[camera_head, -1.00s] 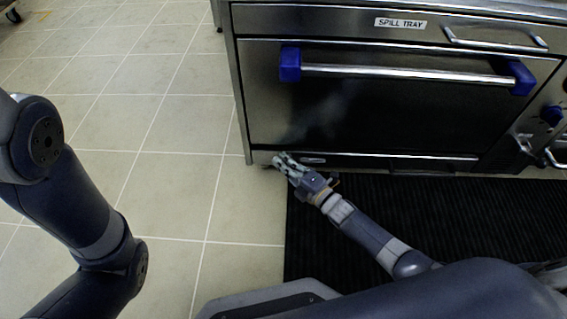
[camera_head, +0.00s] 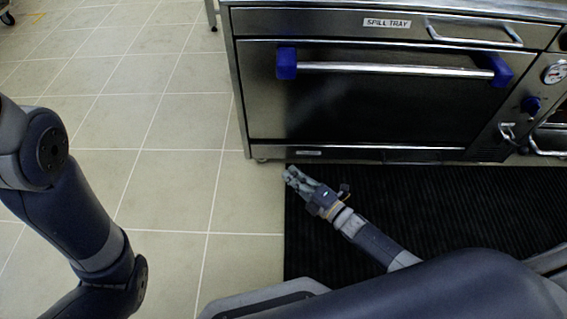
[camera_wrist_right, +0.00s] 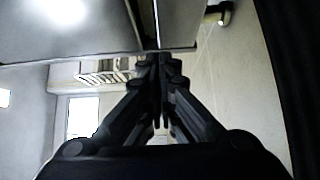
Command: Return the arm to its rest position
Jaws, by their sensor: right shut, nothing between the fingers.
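My right gripper (camera_head: 290,174) shows in the head view over the left end of the black mat, in front of the oven's lower left corner. It is shut and empty. In the right wrist view its fingers (camera_wrist_right: 160,68) meet together at the tips, with nothing between them. My right arm reaches to it from the lower right. My left arm comes in at the left edge of the head view, and its gripper is out of frame.
The steel oven (camera_head: 375,95) stands at the back, its door closed, with a bar handle (camera_head: 395,69) on blue mounts. A drawer labelled spill tray (camera_head: 387,23) sits above. The black ribbed mat (camera_head: 470,210) lies in front. Tiled floor (camera_head: 180,130) at left is clear.

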